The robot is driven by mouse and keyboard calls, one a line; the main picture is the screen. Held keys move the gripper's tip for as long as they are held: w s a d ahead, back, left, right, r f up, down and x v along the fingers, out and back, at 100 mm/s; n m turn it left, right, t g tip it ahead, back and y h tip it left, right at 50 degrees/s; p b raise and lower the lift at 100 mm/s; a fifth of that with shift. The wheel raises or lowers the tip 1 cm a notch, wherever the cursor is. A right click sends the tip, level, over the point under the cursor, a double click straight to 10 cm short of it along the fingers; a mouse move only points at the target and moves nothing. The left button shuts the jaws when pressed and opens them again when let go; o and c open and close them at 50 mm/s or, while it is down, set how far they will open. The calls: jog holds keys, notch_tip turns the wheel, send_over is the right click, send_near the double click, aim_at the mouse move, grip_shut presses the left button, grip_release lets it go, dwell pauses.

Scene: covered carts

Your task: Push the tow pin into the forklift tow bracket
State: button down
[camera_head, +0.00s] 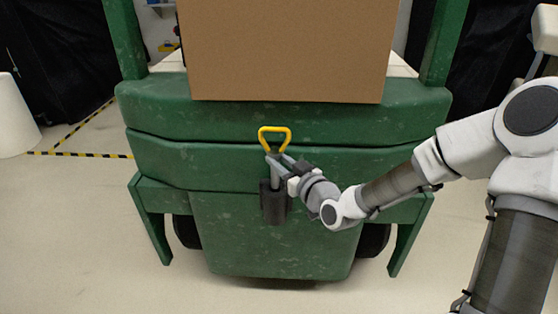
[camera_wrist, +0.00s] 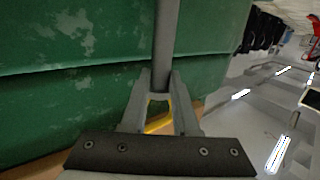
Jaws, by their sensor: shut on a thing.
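The tow pin has a yellow loop handle (camera_head: 274,130) and a grey shaft (camera_head: 275,178), and it stands about upright in front of the green forklift (camera_head: 180,160). My gripper (camera_head: 278,160) is shut on the shaft just below the handle. The black tow bracket (camera_head: 275,213) is at the forklift's rear middle. The shaft's lower end overlaps the bracket's top; I cannot tell how far inside it is. In the wrist view the shaft (camera_wrist: 166,45) runs between my fingers (camera_wrist: 160,88), with the yellow handle (camera_wrist: 157,120) partly hidden behind them. The bracket does not show there.
A large cardboard box (camera_head: 285,50) sits on the forklift above the pin. Green side legs (camera_head: 150,215) flank the bracket. A white cylinder (camera_head: 15,120) stands at the left. The pale floor (camera_head: 80,240) in front and left is clear, with yellow-black tape (camera_head: 80,155).

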aim_at(279, 193)
jog(key=shift+f+b, duration=0.65)
jog(key=shift+f, duration=0.35)
jog(key=shift+f, duration=3.8)
jog(key=c, duration=0.6)
grip_release()
jog(key=shift+f, duration=0.1)
jog(key=shift+s+f, duration=0.1)
jog(key=p+v, duration=0.8)
jog(key=v, duration=0.9)
jog(key=shift+d+r, duration=0.2)
